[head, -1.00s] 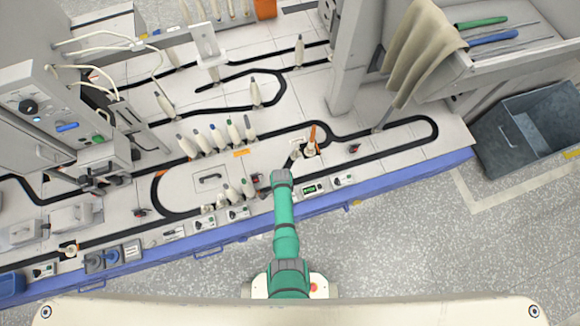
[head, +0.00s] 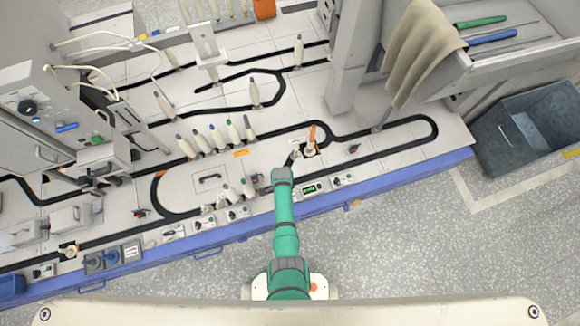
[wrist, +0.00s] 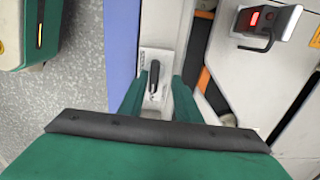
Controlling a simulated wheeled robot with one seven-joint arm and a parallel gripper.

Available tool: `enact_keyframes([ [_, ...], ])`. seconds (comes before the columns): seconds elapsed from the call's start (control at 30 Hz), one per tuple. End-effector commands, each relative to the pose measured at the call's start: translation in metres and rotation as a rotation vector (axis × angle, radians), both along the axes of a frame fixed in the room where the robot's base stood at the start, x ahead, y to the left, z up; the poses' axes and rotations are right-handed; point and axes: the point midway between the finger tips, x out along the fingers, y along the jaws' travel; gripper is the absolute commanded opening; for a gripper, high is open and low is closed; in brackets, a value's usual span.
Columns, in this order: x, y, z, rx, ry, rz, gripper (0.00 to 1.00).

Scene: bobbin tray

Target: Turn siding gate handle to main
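In the wrist view a black lever handle (wrist: 154,77) stands on a narrow pale plate (wrist: 152,56) beside the blue bench edge. The plate's lettering is too small to read, so I cannot confirm that this is the siding gate handle. My gripper (wrist: 160,88) has its green fingers on either side of the lever, with gaps showing, so it is open around or just above it. In the head view my green arm reaches over the bench's front edge and hides the lever and fingers. An orange pointer (head: 312,132) stands at the track junction behind.
The black track (head: 400,123) loops across the pale bench. A box with a green display (head: 312,189) and a switch box (head: 343,180) sit right of my arm. Several bobbins (head: 217,138) stand at the left. A red-lit device (wrist: 266,22) is right of the lever.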

Motion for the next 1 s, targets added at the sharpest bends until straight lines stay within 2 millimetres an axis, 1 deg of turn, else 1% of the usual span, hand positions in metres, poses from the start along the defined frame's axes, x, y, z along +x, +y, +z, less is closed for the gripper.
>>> enact_keyframes([
  [0.17,-0.003,0.002,0.000,-0.001,0.005,0.004,0.30],
  [0.27,-0.003,0.002,0.004,-0.001,0.005,0.005,0.30],
  [0.33,-0.003,0.002,0.010,-0.001,0.006,0.005,0.30],
  [0.47,-0.002,0.002,0.028,0.000,0.004,0.005,0.30],
  [0.7,0.001,-0.002,0.071,0.000,0.001,-0.004,0.30],
  [0.8,0.002,-0.003,0.086,-0.001,0.002,-0.006,0.30],
  [0.9,0.003,-0.004,0.097,0.000,0.001,-0.007,0.30],
  [1.0,0.003,-0.004,0.104,0.000,0.001,-0.007,0.30],
])
